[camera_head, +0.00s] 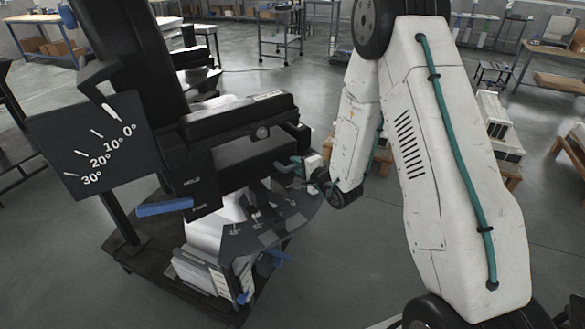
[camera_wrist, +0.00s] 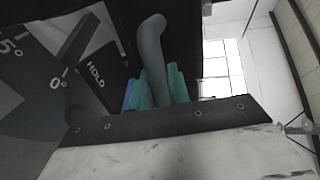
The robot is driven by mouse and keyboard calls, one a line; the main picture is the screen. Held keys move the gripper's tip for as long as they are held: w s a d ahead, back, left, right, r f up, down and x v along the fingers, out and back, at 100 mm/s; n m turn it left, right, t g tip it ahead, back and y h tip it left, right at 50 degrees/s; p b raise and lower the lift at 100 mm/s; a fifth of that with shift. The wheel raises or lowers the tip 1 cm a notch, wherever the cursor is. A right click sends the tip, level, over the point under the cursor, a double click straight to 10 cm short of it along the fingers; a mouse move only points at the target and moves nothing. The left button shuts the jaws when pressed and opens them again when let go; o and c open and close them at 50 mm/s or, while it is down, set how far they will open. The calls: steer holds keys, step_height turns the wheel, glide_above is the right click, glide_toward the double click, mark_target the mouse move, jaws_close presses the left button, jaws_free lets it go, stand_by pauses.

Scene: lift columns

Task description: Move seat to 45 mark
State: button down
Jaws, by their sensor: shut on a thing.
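A dark seat machine stands left of centre in the head view, with a black padded block (camera_head: 235,118) that looks like the seat. My gripper (camera_head: 297,166) is at its right side, near the lower fan-shaped scale plate (camera_head: 270,222). In the wrist view my gripper's teal fingers (camera_wrist: 162,88) are shut on a grey curved lever (camera_wrist: 152,42), which stands up between them. I cannot read a 45 mark in either view.
A tilted angle plate (camera_head: 95,145) marked 0° to 30° hangs at the machine's left. Blue handles (camera_head: 164,207) stick out lower down. Wooden stools with white boxes (camera_head: 497,130) stand behind my arm. The floor in front right of the machine is clear.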

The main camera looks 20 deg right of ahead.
stand_by(0.3)
steer(key=c, duration=1.4)
jaws_free()
steer(key=shift+s, duration=0.1)
steer(key=v, duration=0.7)
steer(key=shift+s+d+r, duration=0.1)
steer(key=shift+s+d, duration=0.05)
steer(key=shift+s, duration=0.1)
